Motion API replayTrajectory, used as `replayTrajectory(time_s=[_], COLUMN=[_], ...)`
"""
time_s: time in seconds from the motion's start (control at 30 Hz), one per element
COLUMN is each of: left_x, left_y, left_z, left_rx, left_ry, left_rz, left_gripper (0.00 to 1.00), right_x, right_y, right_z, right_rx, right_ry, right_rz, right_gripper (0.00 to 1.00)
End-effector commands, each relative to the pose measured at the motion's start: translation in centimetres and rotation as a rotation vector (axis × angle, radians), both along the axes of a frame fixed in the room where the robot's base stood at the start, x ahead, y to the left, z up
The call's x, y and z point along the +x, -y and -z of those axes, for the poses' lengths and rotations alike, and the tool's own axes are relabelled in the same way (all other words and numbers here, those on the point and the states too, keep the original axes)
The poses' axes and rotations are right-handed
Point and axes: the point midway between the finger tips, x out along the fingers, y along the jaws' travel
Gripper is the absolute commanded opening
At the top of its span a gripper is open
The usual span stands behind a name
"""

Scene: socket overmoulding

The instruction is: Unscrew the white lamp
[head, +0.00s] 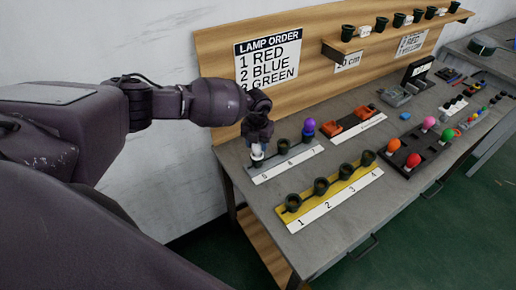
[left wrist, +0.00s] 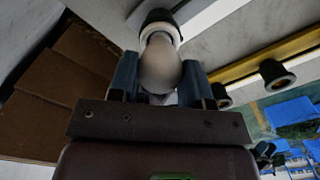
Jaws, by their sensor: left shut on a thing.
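The white lamp (head: 257,152) stands at socket 5, at the left end of the grey rack (head: 288,165). My left gripper (head: 257,142) points down over it and is shut on the lamp. In the left wrist view, the lamp's pale bulb (left wrist: 160,65) sits between the two fingers of the left gripper (left wrist: 159,80). Its base meets the dark socket (left wrist: 160,19); I cannot tell how far it is screwed in. My right gripper is not in view.
A purple lamp (head: 309,127) stands at socket 7; socket 6 (head: 283,146) looks empty. In front is a yellow rack (head: 331,191) with several empty dark sockets. A wooden back panel (head: 222,50) rises behind.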

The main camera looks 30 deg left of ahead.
Motion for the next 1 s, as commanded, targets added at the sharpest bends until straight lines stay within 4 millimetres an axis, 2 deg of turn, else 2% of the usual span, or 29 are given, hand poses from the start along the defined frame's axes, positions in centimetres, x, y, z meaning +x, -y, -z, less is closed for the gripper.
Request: replayTrajectory(time_s=[0.27,0.53,0.67,1.0], left_x=[0.0,-0.1,0.0,0.0], left_y=[0.0,0.0,0.0,0.0], left_z=[0.0,-0.2,0.0,0.0], left_rx=[0.000,0.000,-0.001,0.000], left_ry=[0.000,-0.002,0.000,0.000], left_rz=[-0.022,-0.292,-0.378,-0.400], left_gripper=[0.27,0.27,0.27,0.27], right_x=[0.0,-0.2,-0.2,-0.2], right_y=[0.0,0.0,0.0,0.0], right_z=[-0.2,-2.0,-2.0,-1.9], right_rx=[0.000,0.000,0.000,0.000], right_ry=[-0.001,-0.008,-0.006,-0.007], right_rz=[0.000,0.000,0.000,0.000], right_gripper=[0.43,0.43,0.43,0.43])
